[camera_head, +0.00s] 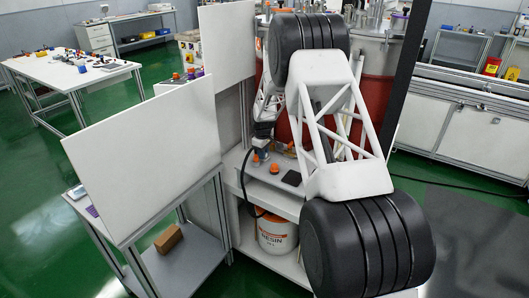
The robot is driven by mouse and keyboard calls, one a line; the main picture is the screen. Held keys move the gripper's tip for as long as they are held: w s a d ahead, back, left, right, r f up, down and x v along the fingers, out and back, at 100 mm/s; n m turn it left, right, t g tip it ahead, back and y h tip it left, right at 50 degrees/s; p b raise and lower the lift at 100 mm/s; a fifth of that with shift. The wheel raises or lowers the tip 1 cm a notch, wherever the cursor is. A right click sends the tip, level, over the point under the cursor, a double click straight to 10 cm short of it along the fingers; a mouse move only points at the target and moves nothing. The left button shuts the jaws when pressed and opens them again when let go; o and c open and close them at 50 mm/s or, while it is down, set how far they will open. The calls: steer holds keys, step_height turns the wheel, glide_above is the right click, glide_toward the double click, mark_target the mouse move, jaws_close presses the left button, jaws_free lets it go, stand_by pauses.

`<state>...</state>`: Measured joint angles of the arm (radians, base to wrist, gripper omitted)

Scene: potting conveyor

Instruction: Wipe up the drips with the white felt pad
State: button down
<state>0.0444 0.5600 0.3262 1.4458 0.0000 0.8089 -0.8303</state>
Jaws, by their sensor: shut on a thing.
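My arm fills the middle of the head view and reaches down behind itself to a light bench shelf (240,185). My gripper (262,148) shows small and dark at the far end of the arm, low over the back of this shelf. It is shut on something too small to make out. I cannot make out the white felt pad or any drips; part of the shelf is hidden behind my arm.
Orange-topped parts (274,169) and a flat black square (291,178) lie on the shelf. A white resin bucket (275,235) stands below. A large red drum (385,85) is behind my arm. White upright panels (148,150) stand at the left; a black cable crosses the shelf front.

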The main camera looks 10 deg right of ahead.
steer(key=shift+s+a, duration=0.2)
steer(key=shift+s, duration=0.05)
steer(key=shift+w+d, duration=1.3)
steer(key=shift+w+d+r, duration=0.1)
steer(key=shift+w+d, duration=0.1)
step_height(320, 180, up, 8)
steer(key=shift+s, duration=0.1)
